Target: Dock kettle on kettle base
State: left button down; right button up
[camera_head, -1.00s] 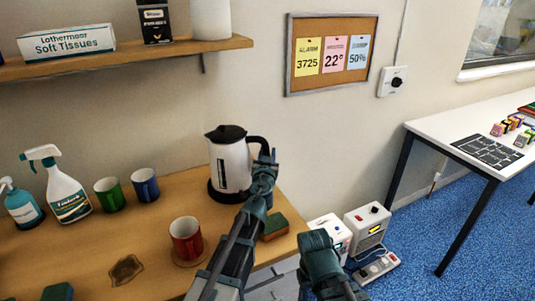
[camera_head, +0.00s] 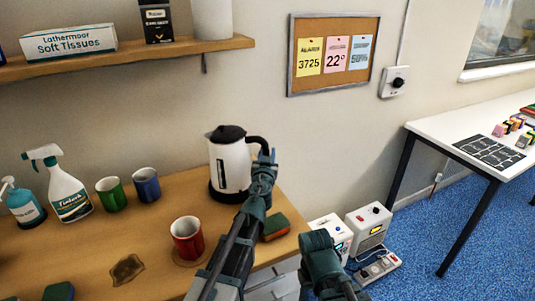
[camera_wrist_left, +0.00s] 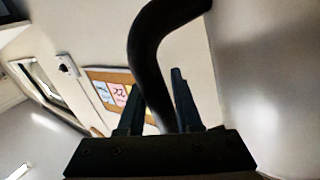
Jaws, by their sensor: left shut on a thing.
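A white kettle (camera_head: 229,166) with a black lid and black handle stands upright at the back right of the wooden counter. A dark round base (camera_head: 224,194) shows under it; I cannot tell whether the kettle is fully seated. My left gripper (camera_head: 265,160) is at the kettle's right side, shut on its handle. In the left wrist view the black handle (camera_wrist_left: 148,55) passes between the two fingers, and the kettle's pale body (camera_wrist_left: 265,80) fills the right side. My right arm shows at the bottom, but its fingers are not visible.
A red mug (camera_head: 186,240) on a coaster, a brown stain (camera_head: 126,269) and a sponge (camera_head: 275,227) lie in front of the kettle. A shelf (camera_head: 120,58) hangs above.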

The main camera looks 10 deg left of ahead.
pick_arm(q)
jog(key=shift+f+b, duration=0.55)
jog(key=shift+b, duration=0.05)
dwell(0.6)
jog(key=c, duration=0.9)
grip_release()
jog(key=shift+r, duration=0.1)
jog(key=shift+s, duration=0.15)
jog(key=s, duration=1)
jog(key=shift+s+d, duration=0.4)
